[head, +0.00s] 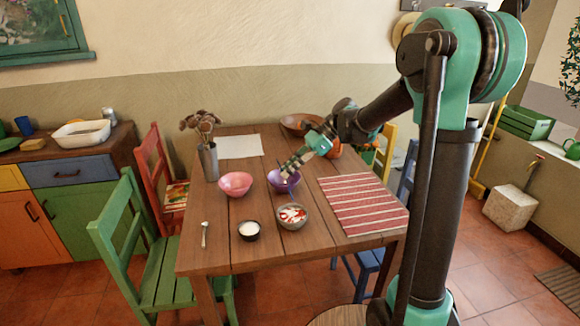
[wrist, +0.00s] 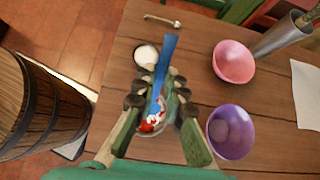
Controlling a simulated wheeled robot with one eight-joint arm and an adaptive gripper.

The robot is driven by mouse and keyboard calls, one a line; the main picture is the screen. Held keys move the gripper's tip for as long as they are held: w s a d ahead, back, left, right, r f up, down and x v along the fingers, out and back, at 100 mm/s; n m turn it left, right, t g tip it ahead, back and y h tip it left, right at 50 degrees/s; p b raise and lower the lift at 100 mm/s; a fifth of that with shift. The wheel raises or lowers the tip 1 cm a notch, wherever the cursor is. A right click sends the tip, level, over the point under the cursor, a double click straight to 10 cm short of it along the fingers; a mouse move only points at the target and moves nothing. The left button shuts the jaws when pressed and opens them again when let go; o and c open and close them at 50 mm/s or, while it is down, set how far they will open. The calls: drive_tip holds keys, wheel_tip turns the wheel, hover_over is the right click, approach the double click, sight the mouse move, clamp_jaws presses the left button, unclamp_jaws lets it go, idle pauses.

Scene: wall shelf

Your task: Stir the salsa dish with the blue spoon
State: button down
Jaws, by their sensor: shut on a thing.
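My gripper (head: 285,172) reaches over the table from the right, and in the head view its fingertips overlap the purple bowl. The wrist view shows my gripper (wrist: 156,98) shut on the blue spoon (wrist: 168,52), which runs lengthwise between the fingers. The spoon is hard to make out in the head view. The salsa dish (head: 292,226) is a small grey bowl with red and white contents near the table's front. In the wrist view the red and white salsa (wrist: 150,125) shows behind the fingers, which partly hide the dish. I cannot tell whether the spoon touches it.
Around the dish stand a purple bowl (head: 274,187), a pink bowl (head: 235,190) and a dark cup (head: 249,236) with white contents. A small metal spoon (head: 204,234) lies left. A striped mat (head: 362,205) lies right. A vase (head: 208,163) stands at the back left.

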drive_tip(key=shift+s+a+f, duration=0.1)
drive_tip(key=shift+a+f, duration=0.1)
drive_tip(key=shift+f, duration=0.4)
drive_tip(key=shift+s+a+f, duration=0.1)
drive_tip(key=shift+a+f, duration=0.15)
drive_tip(key=shift+f, duration=0.35)
drive_tip(key=shift+a+f, duration=0.2)
drive_tip(key=shift+f, duration=0.4)
drive_tip(key=shift+w+d+f, duration=0.1)
drive_tip(key=shift+d+f, duration=0.2)
drive_tip(key=shift+f, duration=0.45)
drive_tip(key=shift+w+d+f, duration=0.1)
drive_tip(key=shift+d+f, duration=0.15)
drive_tip(key=shift+f, duration=0.55)
drive_tip(key=shift+w+d+f, duration=0.1)
drive_tip(key=shift+d+f, duration=0.2)
drive_tip(key=shift+f, duration=0.45)
drive_tip(key=shift+s+a, duration=0.25)
